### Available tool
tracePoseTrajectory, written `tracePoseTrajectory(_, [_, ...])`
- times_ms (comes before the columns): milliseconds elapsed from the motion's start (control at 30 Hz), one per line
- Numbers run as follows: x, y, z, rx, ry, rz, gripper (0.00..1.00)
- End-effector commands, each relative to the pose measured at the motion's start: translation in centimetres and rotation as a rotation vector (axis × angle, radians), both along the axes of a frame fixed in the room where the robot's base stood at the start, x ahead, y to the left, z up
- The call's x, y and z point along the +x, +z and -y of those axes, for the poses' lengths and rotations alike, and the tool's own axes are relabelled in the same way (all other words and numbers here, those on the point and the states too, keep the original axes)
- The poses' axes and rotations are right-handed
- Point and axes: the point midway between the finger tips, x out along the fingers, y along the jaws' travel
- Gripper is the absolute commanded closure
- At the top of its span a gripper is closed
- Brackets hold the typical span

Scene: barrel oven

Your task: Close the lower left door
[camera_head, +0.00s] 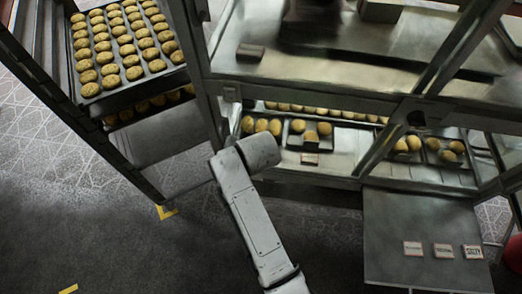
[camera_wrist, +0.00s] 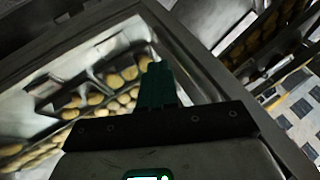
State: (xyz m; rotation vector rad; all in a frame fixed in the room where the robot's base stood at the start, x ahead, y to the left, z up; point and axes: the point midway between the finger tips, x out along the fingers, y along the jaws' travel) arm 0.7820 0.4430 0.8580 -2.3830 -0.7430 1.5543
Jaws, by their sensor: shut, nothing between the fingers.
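The lower left compartment of the cabinet shows buns on trays (camera_head: 300,140) through its front. I cannot clearly pick out its door or tell how far it stands open. In the wrist view a pale metal frame (camera_wrist: 205,65) runs diagonally, with buns (camera_wrist: 95,100) seen through the opening to its left. My gripper (camera_wrist: 157,82) is shut and empty, its dark green fingers pointing toward this frame. Whether they touch it cannot be told. In the head view my arm reaches up to the cabinet's left corner, and the fingertips are not clearly visible.
A tall rack with trays of buns (camera_head: 120,42) stands at the left, close to the cabinet. A grey panel with several small labels (camera_head: 425,225) juts out at the lower right. Dark floor (camera_head: 110,230) is free in front, with yellow marks (camera_head: 167,212).

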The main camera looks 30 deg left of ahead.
Motion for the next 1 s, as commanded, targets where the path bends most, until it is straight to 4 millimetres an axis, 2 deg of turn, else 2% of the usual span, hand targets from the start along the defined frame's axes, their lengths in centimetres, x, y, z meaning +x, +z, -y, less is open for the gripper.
tracePoseTrajectory(67, [0.7,0.3,1.2,-0.002,-0.008,-0.002,1.00])
tracePoseTrajectory(600, [-2.1,6.9,5.5,-0.003,-0.008,0.001,1.00])
tracePoseTrajectory(800, [-2.5,7.9,6.2,-0.004,-0.009,-0.001,1.00])
tracePoseTrajectory(1000, [-2.6,7.9,6.3,-0.005,-0.008,-0.002,1.00])
